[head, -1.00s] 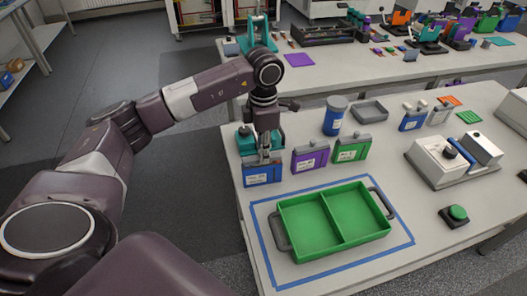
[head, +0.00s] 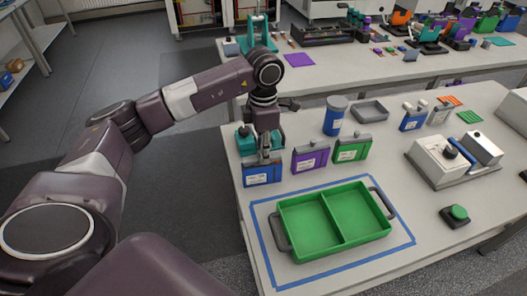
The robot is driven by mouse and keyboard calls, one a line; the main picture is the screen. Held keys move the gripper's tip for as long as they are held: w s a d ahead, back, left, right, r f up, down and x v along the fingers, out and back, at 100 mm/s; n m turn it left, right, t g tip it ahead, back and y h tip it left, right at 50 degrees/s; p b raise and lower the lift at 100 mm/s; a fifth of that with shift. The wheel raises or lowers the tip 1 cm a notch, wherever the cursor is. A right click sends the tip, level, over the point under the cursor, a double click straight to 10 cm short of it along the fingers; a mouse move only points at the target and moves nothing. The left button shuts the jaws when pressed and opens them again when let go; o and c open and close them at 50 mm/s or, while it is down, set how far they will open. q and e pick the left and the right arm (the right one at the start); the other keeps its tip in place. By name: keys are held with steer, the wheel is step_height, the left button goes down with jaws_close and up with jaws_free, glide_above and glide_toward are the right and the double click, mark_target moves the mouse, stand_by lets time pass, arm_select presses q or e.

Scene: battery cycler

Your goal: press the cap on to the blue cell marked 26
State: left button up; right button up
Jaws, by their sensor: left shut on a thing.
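A blue cell (head: 262,174) with a white label stands upright at the near left edge of the bench; the label is too small to read. My left gripper (head: 264,154) is right over it, pointing down, with its fingertips at the cell's top. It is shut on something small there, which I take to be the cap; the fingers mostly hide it. I cannot tell whether the cap is seated on the cell. Another blue cell (head: 412,121) stands further back on the right. My right gripper is not in view.
A purple cell (head: 310,157) and a green cell (head: 351,149) stand just right of the blue cell. A teal fixture (head: 245,138) is behind it. A green two-part tray (head: 310,248) lies inside a blue tape outline in front. A blue jar (head: 335,117) stands behind.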

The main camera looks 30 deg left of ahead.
arm_select(q)
steer(key=shift+f+b, duration=0.4)
steer(key=shift+b, duration=0.05)
stand_by(0.6)
steer(key=o, duration=1.4)
steer(key=shift+r+p, duration=2.15)
steer(key=shift+r, duration=1.4)
steer(key=shift+c, duration=0.4)
